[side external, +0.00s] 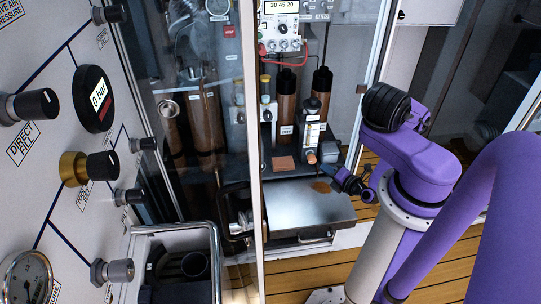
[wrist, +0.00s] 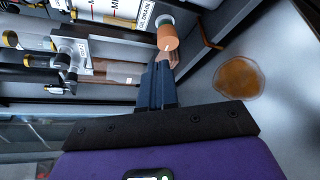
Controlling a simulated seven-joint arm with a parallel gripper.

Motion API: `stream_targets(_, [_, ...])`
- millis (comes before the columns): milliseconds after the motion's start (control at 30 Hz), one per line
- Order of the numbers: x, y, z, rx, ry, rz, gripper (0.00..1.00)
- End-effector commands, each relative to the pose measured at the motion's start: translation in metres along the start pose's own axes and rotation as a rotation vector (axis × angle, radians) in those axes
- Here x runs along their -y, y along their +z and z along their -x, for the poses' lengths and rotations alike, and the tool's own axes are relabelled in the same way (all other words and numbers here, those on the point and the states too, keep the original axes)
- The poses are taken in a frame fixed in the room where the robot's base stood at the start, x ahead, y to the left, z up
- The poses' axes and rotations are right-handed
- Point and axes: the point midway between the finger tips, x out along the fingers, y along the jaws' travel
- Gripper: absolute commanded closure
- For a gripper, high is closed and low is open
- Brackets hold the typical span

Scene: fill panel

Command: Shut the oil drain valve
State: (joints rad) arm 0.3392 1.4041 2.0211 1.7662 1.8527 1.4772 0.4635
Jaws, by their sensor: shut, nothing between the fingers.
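The oil drain valve appears to be the orange-copper knob (side external: 311,158) low on the front of a dark unit with a white scale. My gripper (side external: 322,168) is just below and right of the knob, shut and empty. In the wrist view my fingertips (wrist: 162,64) are together just below the knob; I cannot tell whether they touch it. The valve's inner position is not visible.
A brown oil puddle (side external: 321,187) lies on the metal tray top (side external: 290,207) below the knob; it also shows in the wrist view (wrist: 238,78). Glass framing (side external: 250,120) and a control panel (side external: 60,180) with knobs stand left. Brown bottles (side external: 286,105) stand behind.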

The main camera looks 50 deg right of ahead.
Motion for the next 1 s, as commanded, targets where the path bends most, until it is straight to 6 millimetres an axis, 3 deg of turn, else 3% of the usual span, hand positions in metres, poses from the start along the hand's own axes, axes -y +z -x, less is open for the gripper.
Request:
stream_targets(500, [-0.001,0.026,-0.049,-0.001,0.004,0.003,1.0])
stream_targets(1000, [0.0,0.032,-0.059,0.0,0.002,0.0,1.0])
